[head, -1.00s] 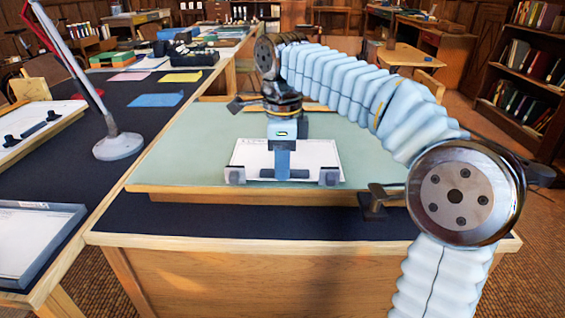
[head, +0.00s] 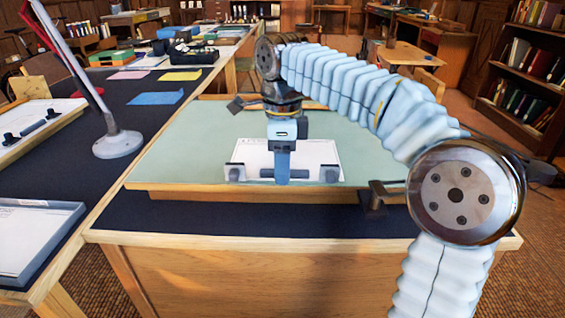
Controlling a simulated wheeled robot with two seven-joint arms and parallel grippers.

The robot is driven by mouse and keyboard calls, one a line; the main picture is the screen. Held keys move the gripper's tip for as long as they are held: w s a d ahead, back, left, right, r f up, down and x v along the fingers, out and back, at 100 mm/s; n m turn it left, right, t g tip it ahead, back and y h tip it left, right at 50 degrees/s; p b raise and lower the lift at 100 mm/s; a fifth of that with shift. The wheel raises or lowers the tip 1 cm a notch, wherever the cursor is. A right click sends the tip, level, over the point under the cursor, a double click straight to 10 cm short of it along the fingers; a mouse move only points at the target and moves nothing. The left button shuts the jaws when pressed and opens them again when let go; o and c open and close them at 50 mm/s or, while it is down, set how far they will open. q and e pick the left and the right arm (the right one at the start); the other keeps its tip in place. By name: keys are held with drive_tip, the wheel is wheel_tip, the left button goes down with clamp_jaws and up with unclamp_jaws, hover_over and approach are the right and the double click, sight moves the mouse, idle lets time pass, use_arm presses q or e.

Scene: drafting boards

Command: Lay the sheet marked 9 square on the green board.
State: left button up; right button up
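The green board (head: 185,150) lies on the near desk, with a wooden front edge. A white sheet (head: 322,153) is over its front middle, roughly parallel to that edge. Two dark grey blocks and a short dark bar are along the sheet's near side. Its mark is too small to read, and I cannot tell whether it touches the board. My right gripper (head: 282,176) points down at the bar. One blue finger shows in front of the bar; the other finger is hidden, so I cannot see whether it grips. My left gripper is out of view.
A dark clamp-like piece (head: 373,203) stands at the board's front right. On the left desk are a lamp (head: 117,144), a blue-grey tray (head: 62,232), another white sheet with dark fittings (head: 38,115) and coloured papers. The green board's left part is clear.

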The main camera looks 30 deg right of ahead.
wheel_tip(320, 180, up, 12)
drive_tip(key=p, duration=0.3)
idle(0.3)
idle(0.5)
